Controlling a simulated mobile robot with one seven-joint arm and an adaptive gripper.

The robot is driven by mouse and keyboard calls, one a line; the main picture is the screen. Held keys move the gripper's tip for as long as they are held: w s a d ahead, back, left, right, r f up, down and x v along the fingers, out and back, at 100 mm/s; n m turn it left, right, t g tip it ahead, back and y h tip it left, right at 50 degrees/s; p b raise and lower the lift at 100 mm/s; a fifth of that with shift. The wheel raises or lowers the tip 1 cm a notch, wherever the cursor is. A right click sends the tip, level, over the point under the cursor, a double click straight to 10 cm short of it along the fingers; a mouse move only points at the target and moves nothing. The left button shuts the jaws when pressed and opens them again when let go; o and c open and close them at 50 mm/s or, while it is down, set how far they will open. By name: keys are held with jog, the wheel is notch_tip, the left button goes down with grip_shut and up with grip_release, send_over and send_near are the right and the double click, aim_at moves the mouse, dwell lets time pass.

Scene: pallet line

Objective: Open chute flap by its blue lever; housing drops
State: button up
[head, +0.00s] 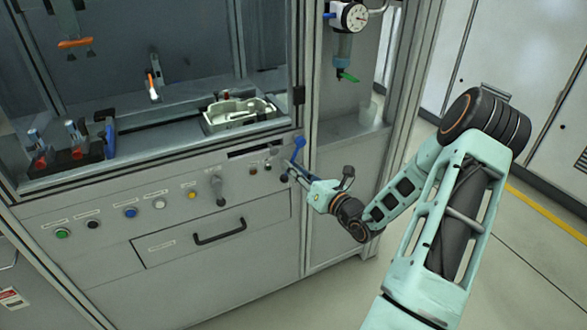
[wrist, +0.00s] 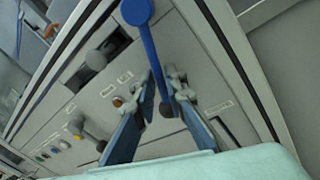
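The blue lever (head: 298,149) is on the right end of the machine's front panel, at the upper edge. In the wrist view the lever (wrist: 150,48) runs down from a round blue knob, and its lower end lies between my finger pads. My gripper (head: 287,171) is at the lever from the front right. In the wrist view the gripper (wrist: 161,82) is open around the lever, with a narrow gap visible on each side; contact is unclear. A dark slot (head: 256,149) is left of the lever. A pale moulded housing (head: 238,112) lies inside the cabinet, behind the panel.
The panel carries several coloured buttons and a grey knob (head: 219,190) left of the lever. A drawer with a black handle (head: 219,232) is below. A pressure gauge (head: 355,17) hangs on the right bay. Open floor (head: 520,240) lies to the right.

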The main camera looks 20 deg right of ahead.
grip_shut()
jog(key=shift+d+n, duration=0.2)
jog(key=shift+n, duration=0.1)
jog(key=shift+d+f+n+g+h+b, duration=0.15)
jog(key=shift+d+n+g+h+b, duration=0.15)
jog(key=shift+d+n, duration=1.1)
jog(key=shift+d+f+n+g+h+b, duration=0.15)
jog(key=shift+d+n+g+b, duration=0.25)
jog(key=shift+d+n, duration=1)
jog(key=shift+d+r+n+h+b, duration=0.1)
jog(key=shift+r+n+h+b, duration=0.2)
jog(key=shift+n, duration=0.35)
jog(key=shift+d+r+n+h+b, duration=0.1)
jog(key=shift+n+b, duration=0.3)
jog(key=shift+n, duration=0.25)
jog(key=shift+d, duration=0.15)
jog(key=shift+o, duration=2.4)
grip_release()
jog(key=shift+r, duration=0.1)
